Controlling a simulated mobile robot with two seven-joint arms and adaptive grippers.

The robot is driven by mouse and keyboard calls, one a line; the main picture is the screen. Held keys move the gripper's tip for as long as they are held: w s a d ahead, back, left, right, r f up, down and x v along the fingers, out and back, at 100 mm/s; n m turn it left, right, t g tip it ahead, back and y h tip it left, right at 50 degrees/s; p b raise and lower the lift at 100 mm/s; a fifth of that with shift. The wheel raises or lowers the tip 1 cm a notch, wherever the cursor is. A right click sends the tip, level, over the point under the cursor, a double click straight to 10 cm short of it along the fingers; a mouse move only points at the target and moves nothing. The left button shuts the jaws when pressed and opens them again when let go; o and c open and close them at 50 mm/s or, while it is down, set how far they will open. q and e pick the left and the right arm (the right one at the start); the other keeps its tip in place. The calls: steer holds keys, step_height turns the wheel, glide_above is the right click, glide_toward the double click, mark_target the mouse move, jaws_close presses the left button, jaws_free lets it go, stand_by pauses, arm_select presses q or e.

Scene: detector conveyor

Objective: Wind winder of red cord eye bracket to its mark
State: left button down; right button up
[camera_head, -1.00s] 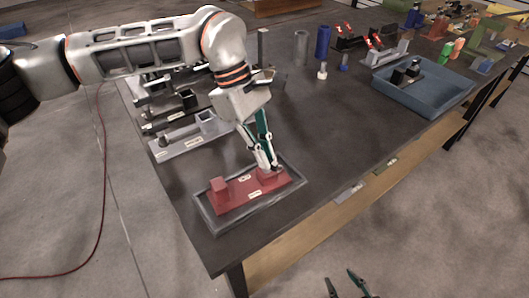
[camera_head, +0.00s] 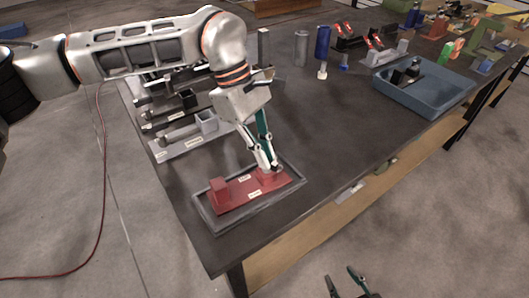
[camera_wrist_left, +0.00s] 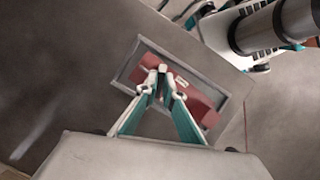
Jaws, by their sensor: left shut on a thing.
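The red bracket (camera_head: 236,191) lies in a grey-rimmed tray (camera_head: 212,226) at the near corner of the dark table. It has a raised red block at its left end and small pale labels. My left gripper (camera_head: 268,167) points down at the bracket's right end, shut on a part there. The fingers hide that part, so the winder and its mark cannot be made out. In the left wrist view the fingertips (camera_wrist_left: 163,82) are close together over the red bracket (camera_wrist_left: 197,104). My right gripper (camera_head: 348,283) shows at the bottom edge, fingers apart and empty, off the table.
Grey and black brackets (camera_head: 190,140) stand behind the tray on the left. A blue bin (camera_head: 425,92) holding dark items sits at the right. Blue and grey cylinders (camera_head: 322,42) stand at the back. The table's middle is clear.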

stand_by(0.6)
arm_select(q)
steer(key=c, duration=2.2)
jaws_free()
steer(key=v, duration=1.2)
steer(key=shift+r, duration=0.1)
steer(key=shift+s, duration=0.1)
